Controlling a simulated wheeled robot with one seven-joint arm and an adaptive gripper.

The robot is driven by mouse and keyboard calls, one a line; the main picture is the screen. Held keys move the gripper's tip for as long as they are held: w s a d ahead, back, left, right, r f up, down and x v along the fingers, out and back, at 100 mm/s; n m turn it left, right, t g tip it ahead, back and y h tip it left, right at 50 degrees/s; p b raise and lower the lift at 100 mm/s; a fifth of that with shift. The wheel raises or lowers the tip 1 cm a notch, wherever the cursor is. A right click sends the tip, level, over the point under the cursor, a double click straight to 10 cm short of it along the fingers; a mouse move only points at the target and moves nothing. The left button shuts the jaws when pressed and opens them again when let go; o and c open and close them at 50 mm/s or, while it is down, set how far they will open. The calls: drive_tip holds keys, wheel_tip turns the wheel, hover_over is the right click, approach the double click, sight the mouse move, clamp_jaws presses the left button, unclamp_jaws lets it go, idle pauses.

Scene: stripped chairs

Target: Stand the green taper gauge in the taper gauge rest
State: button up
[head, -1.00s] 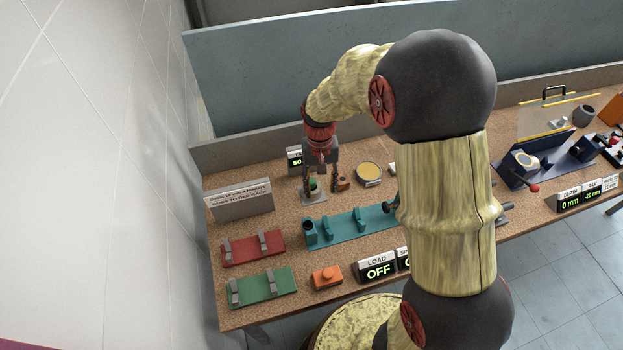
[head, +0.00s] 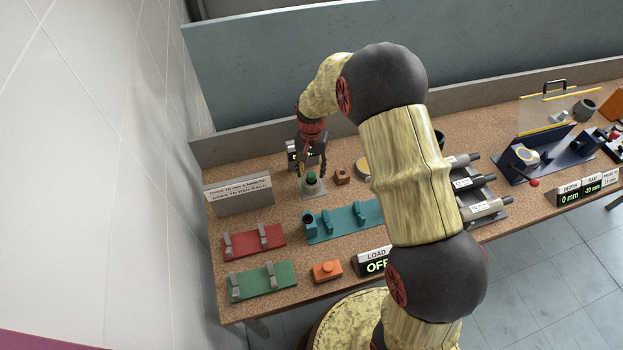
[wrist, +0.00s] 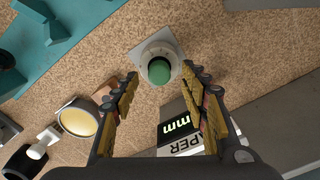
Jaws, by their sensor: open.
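The green taper gauge (head: 311,177) shows as a short green top in a pale ring on a square grey base (head: 313,190), upright on the bench. In the wrist view the green top (wrist: 159,71) sits inside the ring (wrist: 150,50), between and beyond my fingertips. My gripper (head: 312,168) is open and empty, behind and above the gauge in the head view; the wrist view shows its spread fingers (wrist: 162,88). A small brown block with a hole (head: 342,177) stands right of the gauge. I cannot tell whether the grey base or this block is the rest.
A TAPER mm display (wrist: 180,125) stands close behind the gauge. A teal fixture (head: 345,222) lies in front. A yellow disc (wrist: 78,122) is beyond the brown block. A sign (head: 238,197), red rack (head: 253,243) and green rack (head: 263,283) are at left.

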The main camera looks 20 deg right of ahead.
sight(311, 175)
wheel_tip(311, 175, down, 3)
drive_tip(key=shift+f, duration=0.1)
drive_tip(key=c, duration=0.3)
drive_tip(key=c, duration=0.8)
clamp_jaws()
